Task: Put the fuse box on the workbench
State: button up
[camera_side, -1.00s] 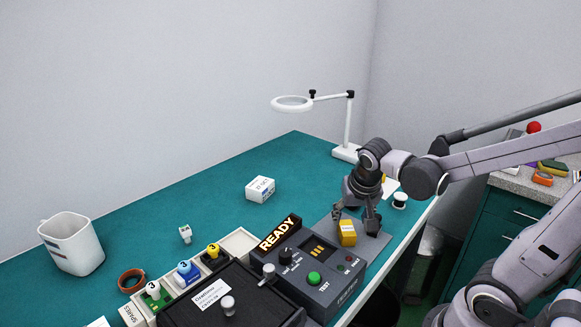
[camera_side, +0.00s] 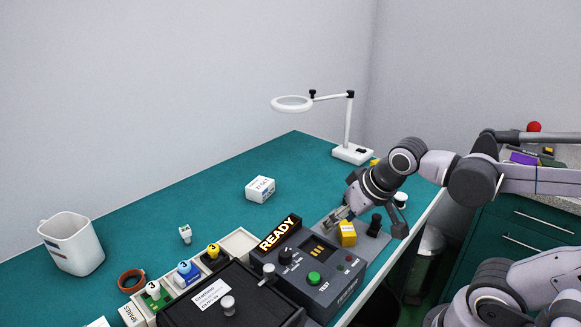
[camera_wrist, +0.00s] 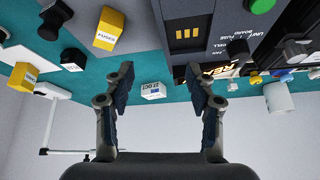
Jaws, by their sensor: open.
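My gripper (camera_side: 370,216) is open and tilted, just above and behind the yellow box in the side view. In the wrist view my gripper (camera_wrist: 160,76) has its fingers wide apart with nothing held. The green workbench (camera_side: 215,222) lies beneath.
The test unit (camera_side: 322,277) with a lit READY sign stands left of the plate. A black post (camera_side: 375,224) stands close to the yellow box. A white box (camera_side: 260,189), lamp (camera_side: 352,153) and mug (camera_side: 72,244) stand farther back. The bench's middle is largely clear.

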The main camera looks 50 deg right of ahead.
aim_at(347, 228)
jog(key=shift+o, duration=0.5)
jog(key=shift+s+a+n+t+y, duration=0.1)
jog(key=shift+a+n+t+y, duration=0.4)
jog(key=shift+a+n, duration=0.7)
jog(key=shift+d, duration=0.1)
jog(key=shift+d+m, duration=0.4)
jog(key=shift+w+d+f+m+g+h, duration=0.3)
jog(key=shift+d+f+m+g+h, duration=0.3)
jog(key=shift+d+f+m, duration=0.7)
jog(key=shift+w+d+f+m+g+h, duration=0.4)
jog(key=shift+d+f+m+g, duration=0.4)
jog(key=shift+d+m, duration=0.9)
jog(key=shift+w+d+f+m+g+h, duration=0.2)
jog(key=shift+d+f+m+g+h, duration=0.4)
jog(key=shift+d+f+m, duration=0.9)
jog(key=shift+w+d+f+n, duration=0.4)
jog(key=shift+w+d+f, duration=0.35)
jog(key=shift+f, duration=0.2)
jog(key=shift+x, duration=1.05)
